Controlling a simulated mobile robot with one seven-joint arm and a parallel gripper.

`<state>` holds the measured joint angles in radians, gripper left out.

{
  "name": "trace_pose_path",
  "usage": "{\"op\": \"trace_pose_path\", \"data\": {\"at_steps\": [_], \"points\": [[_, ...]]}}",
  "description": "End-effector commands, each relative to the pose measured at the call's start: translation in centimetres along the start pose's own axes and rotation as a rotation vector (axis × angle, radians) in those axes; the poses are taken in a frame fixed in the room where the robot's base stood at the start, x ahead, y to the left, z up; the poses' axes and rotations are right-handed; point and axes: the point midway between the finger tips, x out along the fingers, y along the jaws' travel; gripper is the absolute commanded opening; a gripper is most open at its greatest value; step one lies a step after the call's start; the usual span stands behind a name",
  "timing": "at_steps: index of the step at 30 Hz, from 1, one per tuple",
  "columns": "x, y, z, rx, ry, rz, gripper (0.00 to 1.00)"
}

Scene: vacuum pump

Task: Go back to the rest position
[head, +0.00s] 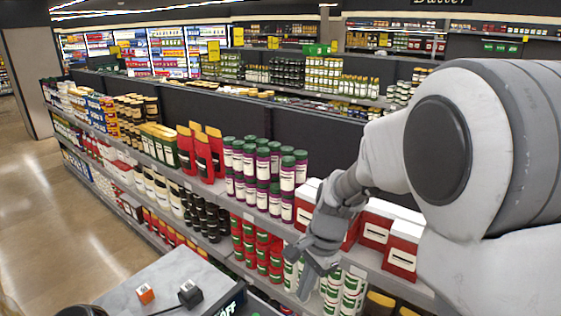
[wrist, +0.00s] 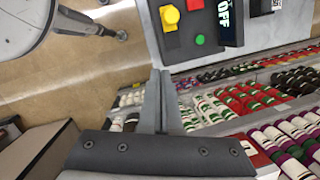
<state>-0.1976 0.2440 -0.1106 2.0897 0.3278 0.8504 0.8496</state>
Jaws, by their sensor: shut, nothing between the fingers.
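My gripper (head: 308,284) hangs from my grey and white arm on the right of the head view, in front of the store shelf and to the right of the pump table. In the wrist view my gripper (wrist: 160,75) has its two fingers together with nothing between them. The grey table (head: 168,268) carries a small orange cube (head: 145,293) and a black cube (head: 190,293).
A long shelf (head: 215,195) of jars, bottles and boxes runs close behind my gripper. Red and white boxes (head: 401,250) stand near my arm. Open brown floor (head: 35,200) lies at the left. More shelves stand at the back.

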Motion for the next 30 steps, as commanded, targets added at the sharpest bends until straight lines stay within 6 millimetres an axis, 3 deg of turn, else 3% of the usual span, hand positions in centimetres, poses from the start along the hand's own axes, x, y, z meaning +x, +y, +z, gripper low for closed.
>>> {"op": "trace_pose_path", "data": {"at_steps": [1, 6, 15, 24, 30], "points": [[-1.7, 0.6, 0.2, -0.053, 0.020, -0.026, 0.00], [-6.3, 3.2, 1.1, -0.257, 0.099, -0.084, 0.00], [-12.2, 8.6, 2.6, -0.603, 0.287, -0.133, 0.00], [-15.3, 14.1, 4.0, -0.898, 0.500, -0.101, 0.00], [-15.9, 15.9, 4.3, -0.994, 0.576, -0.068, 0.00]]}}
